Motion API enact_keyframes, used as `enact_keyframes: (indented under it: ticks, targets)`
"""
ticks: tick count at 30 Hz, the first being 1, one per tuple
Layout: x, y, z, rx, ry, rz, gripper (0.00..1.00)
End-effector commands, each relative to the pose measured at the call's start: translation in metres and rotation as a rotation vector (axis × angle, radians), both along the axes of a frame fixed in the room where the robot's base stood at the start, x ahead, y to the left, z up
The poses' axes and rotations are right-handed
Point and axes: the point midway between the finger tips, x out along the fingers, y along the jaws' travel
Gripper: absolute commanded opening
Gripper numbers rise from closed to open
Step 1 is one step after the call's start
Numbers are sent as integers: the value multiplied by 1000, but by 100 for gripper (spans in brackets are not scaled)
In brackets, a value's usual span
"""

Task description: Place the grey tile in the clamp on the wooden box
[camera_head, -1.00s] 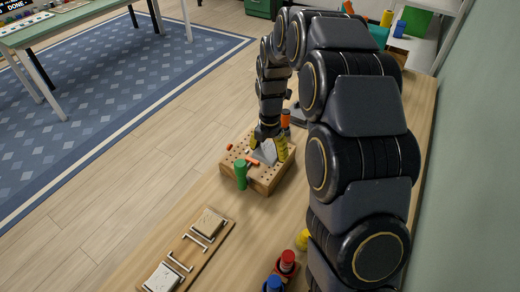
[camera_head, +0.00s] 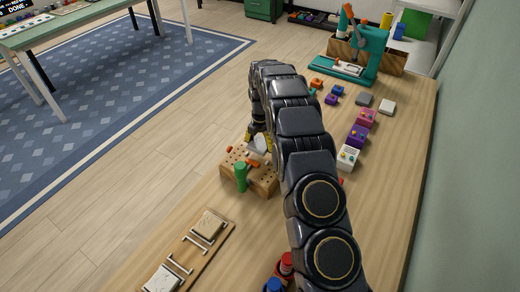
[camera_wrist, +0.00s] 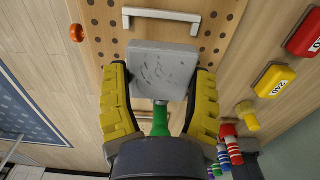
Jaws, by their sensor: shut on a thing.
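The grey tile (camera_wrist: 163,70) is a flat square with dark marks. In the wrist view it sits between the yellow fingers of my gripper (camera_wrist: 160,88), which is shut on it. In the head view the tile (camera_head: 260,144) shows below my gripper (camera_head: 259,138), over the back part of the wooden box (camera_head: 262,188). The box has holes, a green cylinder (camera_head: 240,175) at its front and an orange piece (camera_head: 253,163) on top. I cannot make out the clamp for sure; my arm and the tile hide part of the box top.
A wooden board (camera_head: 190,250) with two pale tiles and white brackets lies at the front left. Red and blue pieces (camera_head: 286,262) stand at the front. Coloured blocks (camera_head: 357,135) and a teal stand (camera_head: 368,60) are further back. The right side of the table is mostly clear.

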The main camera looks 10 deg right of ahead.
Motion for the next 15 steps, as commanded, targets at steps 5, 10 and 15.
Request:
enact_keyframes:
  ticks: [5,10,15]
  targets:
    - [3,0,-25,0,3,1,28]
    - [4,0,-35,-1,-1,2,28]
    - [4,0,-35,-1,-1,1,28]
